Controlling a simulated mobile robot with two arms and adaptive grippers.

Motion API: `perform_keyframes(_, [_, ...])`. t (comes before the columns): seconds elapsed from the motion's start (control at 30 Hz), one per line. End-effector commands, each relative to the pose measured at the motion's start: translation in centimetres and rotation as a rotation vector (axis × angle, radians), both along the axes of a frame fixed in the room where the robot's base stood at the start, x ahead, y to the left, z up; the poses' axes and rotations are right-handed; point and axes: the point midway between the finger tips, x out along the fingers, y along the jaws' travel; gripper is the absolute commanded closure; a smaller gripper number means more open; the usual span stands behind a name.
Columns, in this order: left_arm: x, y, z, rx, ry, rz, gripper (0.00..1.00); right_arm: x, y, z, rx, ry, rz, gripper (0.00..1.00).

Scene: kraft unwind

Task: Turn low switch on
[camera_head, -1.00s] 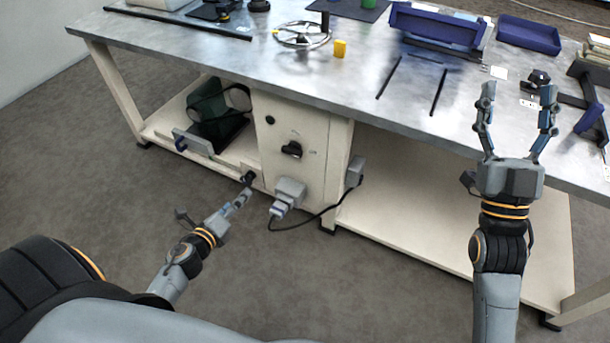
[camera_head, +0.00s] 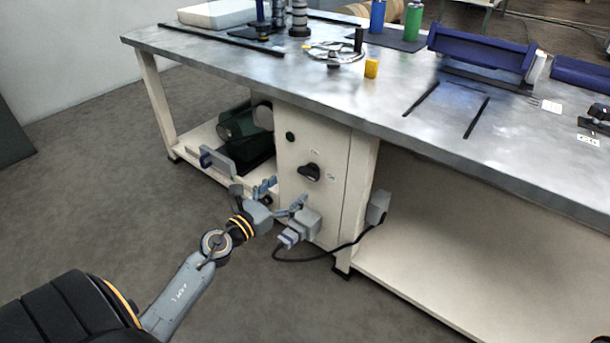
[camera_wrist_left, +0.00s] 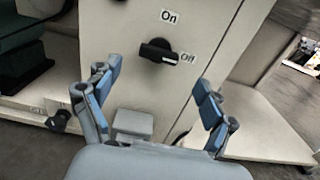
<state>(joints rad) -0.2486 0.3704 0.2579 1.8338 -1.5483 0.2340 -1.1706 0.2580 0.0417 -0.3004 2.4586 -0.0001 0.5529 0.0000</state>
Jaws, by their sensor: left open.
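A black rotary switch (camera_head: 309,172) sits on the front of the cream cabinet. In the left wrist view this rotary switch (camera_wrist_left: 157,51) has "On" above it and "Off" to its right, and its handle points toward "Off". A second, lower black knob (camera_wrist_left: 60,120) shows at the left of the wrist view, near a small label that is hard to read. My left gripper (camera_head: 284,194) is open and empty, below and left of the rotary switch. In the wrist view the open fingers (camera_wrist_left: 154,80) frame the space below the switch. My right gripper is out of view.
A grey plug box (camera_head: 307,226) with a black cable juts from the cabinet near the gripper. A green machine (camera_head: 236,127) stands on the lower shelf at left. The metal tabletop (camera_head: 400,110) overhangs the cabinet. Floor in front is free.

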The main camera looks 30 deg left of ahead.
Motion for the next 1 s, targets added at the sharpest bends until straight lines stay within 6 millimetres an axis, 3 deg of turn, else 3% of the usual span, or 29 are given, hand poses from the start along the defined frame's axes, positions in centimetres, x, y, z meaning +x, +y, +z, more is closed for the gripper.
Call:
perform_keyframes(0.1, [2.6,-0.2,0.2,0.000,-0.003,0.001,0.17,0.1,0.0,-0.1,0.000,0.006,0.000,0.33])
perform_keyframes(0.33, [6.1,-0.4,-0.1,-0.003,-0.002,0.002,0.17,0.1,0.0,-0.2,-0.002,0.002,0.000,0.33])
perform_keyframes(0.5, [7.2,-0.5,-0.1,-0.003,0.000,0.001,0.17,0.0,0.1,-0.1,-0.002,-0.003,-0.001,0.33])
perform_keyframes(0.8, [7.4,-0.6,-0.1,-0.003,0.001,0.001,0.17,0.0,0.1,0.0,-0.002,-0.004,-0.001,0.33])
perform_keyframes(0.83, [7.4,-0.6,-0.1,-0.003,0.001,0.001,0.19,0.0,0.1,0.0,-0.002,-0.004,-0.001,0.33])
perform_keyframes(1.0, [7.4,-0.6,-0.1,-0.003,0.001,0.001,0.54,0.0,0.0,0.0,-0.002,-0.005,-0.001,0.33])
